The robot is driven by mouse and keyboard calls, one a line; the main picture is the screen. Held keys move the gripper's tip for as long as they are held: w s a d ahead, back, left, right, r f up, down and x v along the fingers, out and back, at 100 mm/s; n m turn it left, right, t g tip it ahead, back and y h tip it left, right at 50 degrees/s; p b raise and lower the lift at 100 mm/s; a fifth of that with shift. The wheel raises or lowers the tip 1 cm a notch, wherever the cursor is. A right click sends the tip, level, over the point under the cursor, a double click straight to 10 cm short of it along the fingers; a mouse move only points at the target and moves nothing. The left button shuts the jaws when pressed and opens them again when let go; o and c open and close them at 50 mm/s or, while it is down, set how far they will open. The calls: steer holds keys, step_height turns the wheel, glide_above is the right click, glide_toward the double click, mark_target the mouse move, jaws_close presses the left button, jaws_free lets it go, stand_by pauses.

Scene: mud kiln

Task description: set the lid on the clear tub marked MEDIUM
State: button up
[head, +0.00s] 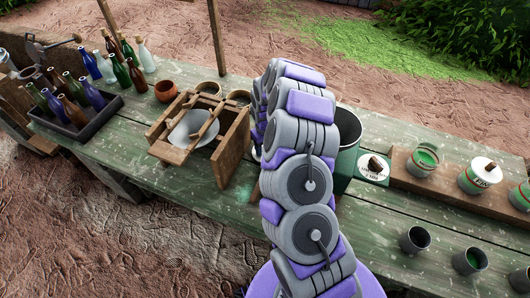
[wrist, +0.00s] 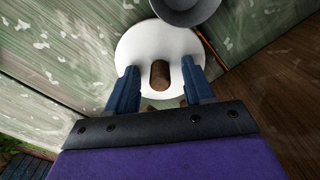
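The lid (wrist: 138,50) is a white disc with a brown upright knob (wrist: 159,75) in the wrist view. It appears to lie flat on the green planks. My gripper (wrist: 158,80) is open, its two blue fingers on either side of the knob with gaps showing. In the head view my arm hides the gripper. Open tub (head: 425,158) with green contents stands on the wooden board; its label is unreadable. Beside it, a tub (head: 483,179) has a white knobbed lid and a label that seems to read FINE. Another tub (head: 521,195) is cut off at the right edge. I cannot tell which is MEDIUM.
Grey cups (head: 414,240) stand at front right. A wooden frame (head: 228,150) and a bottle tray (head: 88,128) are left. A grey round vessel (wrist: 186,12) overlaps the lid's edge in the wrist view.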

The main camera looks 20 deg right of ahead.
jaws_close()
steer(key=shift+r, duration=0.1)
stand_by(0.4)
